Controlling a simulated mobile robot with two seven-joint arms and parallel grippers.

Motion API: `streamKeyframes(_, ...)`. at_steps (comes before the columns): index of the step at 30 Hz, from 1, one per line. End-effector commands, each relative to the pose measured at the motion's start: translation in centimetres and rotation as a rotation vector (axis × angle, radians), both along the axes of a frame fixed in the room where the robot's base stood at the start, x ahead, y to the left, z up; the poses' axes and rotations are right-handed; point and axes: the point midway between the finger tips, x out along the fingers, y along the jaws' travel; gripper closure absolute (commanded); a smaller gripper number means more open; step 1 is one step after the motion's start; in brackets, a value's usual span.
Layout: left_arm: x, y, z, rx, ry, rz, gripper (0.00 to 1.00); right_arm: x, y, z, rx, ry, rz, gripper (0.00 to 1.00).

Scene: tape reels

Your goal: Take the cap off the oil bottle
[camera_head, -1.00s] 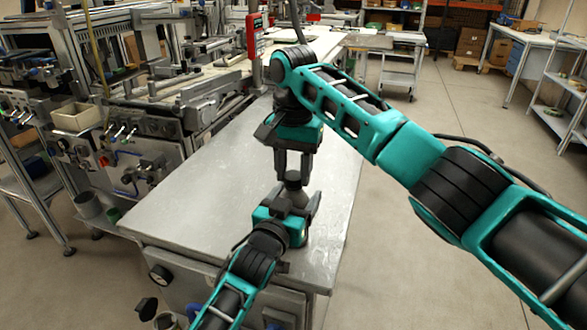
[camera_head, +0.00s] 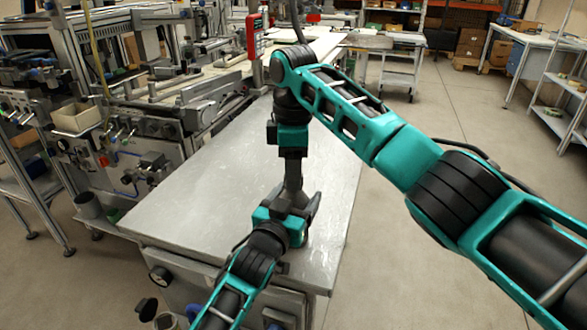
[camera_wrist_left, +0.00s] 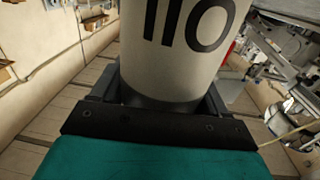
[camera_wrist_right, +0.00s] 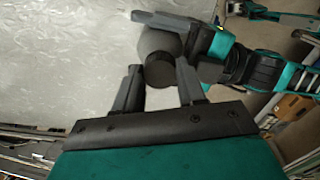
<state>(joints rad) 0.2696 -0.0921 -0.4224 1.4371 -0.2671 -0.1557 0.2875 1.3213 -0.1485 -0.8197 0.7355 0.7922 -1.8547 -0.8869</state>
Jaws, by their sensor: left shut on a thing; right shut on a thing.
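The oil bottle (camera_wrist_left: 180,65) fills the left wrist view as a pale cylinder with large dark digits and a dark band near the gripper. My left gripper (camera_head: 293,200) is shut around its body, low over the grey table. My right gripper (camera_head: 293,172) points straight down above the bottle and is shut on the cap. In the right wrist view the dark round cap (camera_wrist_right: 158,73) sits between the fingertips, with the wider grey bottle body (camera_wrist_right: 160,44) behind it. The cap appears in line with the bottle; I cannot tell whether any gap lies between them.
The bare metal table (camera_head: 200,215) extends left and behind the grippers. Machinery with a beige bin (camera_head: 76,118) stands along its left side. A red-framed device (camera_head: 254,36) rises near the far end. Open floor lies to the right.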

Motion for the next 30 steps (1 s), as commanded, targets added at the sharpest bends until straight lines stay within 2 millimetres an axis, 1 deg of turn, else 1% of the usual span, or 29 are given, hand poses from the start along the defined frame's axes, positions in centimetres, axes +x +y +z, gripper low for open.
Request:
streamKeyframes(3,0.00,0.02,-0.11,0.001,0.003,0.001,1.00,-0.05,0.04,0.02,0.000,0.002,0.224,0.97)
streamKeyframes(12,0.01,0.02,-0.11,0.001,0.003,0.001,1.00,-0.04,0.02,0.05,0.000,0.001,0.792,0.97)
streamKeyframes(18,0.01,0.02,-0.11,0.001,0.003,0.001,1.00,-0.05,0.03,0.06,0.001,0.001,1.135,0.97)
streamKeyframes(22,0.01,0.02,-0.11,0.001,0.003,0.001,1.00,-0.05,0.03,0.06,0.001,0.002,1.267,0.97)
streamKeyframes(30,0.01,0.02,-0.10,0.001,0.003,0.001,1.00,-0.07,0.04,0.06,0.002,0.002,1.268,0.97)
